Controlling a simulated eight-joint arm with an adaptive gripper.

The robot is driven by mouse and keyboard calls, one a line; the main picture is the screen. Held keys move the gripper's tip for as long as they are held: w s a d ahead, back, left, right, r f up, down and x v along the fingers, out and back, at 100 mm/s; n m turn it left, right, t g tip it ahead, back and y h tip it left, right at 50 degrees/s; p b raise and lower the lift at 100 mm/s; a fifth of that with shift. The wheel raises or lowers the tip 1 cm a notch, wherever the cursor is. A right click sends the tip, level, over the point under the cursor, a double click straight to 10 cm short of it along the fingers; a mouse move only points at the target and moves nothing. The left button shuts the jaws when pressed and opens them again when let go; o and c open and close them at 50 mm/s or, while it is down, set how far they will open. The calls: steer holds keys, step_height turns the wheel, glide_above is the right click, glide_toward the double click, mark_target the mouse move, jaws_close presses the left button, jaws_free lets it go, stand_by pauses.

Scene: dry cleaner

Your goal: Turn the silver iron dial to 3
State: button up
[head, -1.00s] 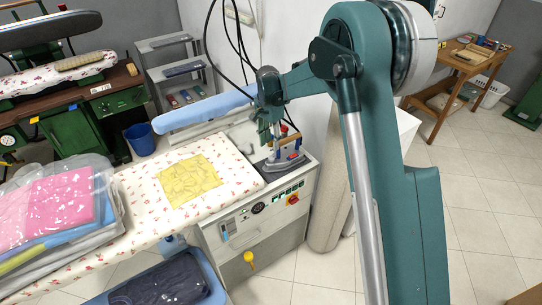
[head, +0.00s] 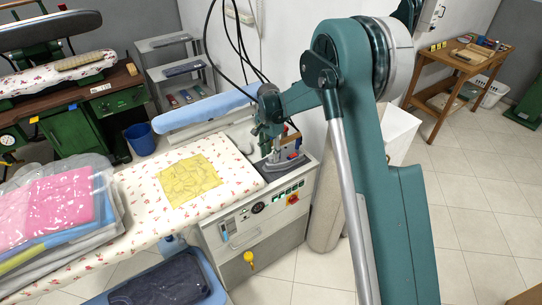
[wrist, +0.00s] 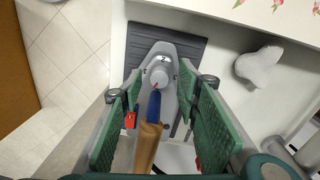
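The silver iron (wrist: 170,52) lies on a dark ribbed rest pad (wrist: 190,48) in the wrist view. Its round grey dial (wrist: 161,75) is near the middle of the picture. A small red mark shows at the dial's lower edge, and a 2 seems to stand above it; other marks are too small to read. The iron's blue and wooden handle (wrist: 149,145) runs down from the dial. My gripper (wrist: 161,90) is open, one green finger on each side of the iron, apart from the dial.
The flowered ironing board (head: 140,200) bears a yellow cloth (head: 188,181) and bagged clothes (head: 60,205). A blue padded arm (head: 205,110) is close behind my gripper. The cabinet front (head: 260,220) has switches and a dial. A grey-white knob-like piece (wrist: 259,66) stands beside the pad.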

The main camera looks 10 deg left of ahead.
steer(key=shift+f, duration=0.4)
steer(key=c, duration=0.9)
steer(key=shift+m+b, duration=0.8)
steer(key=shift+m, duration=0.8)
steer(key=o, duration=0.9)
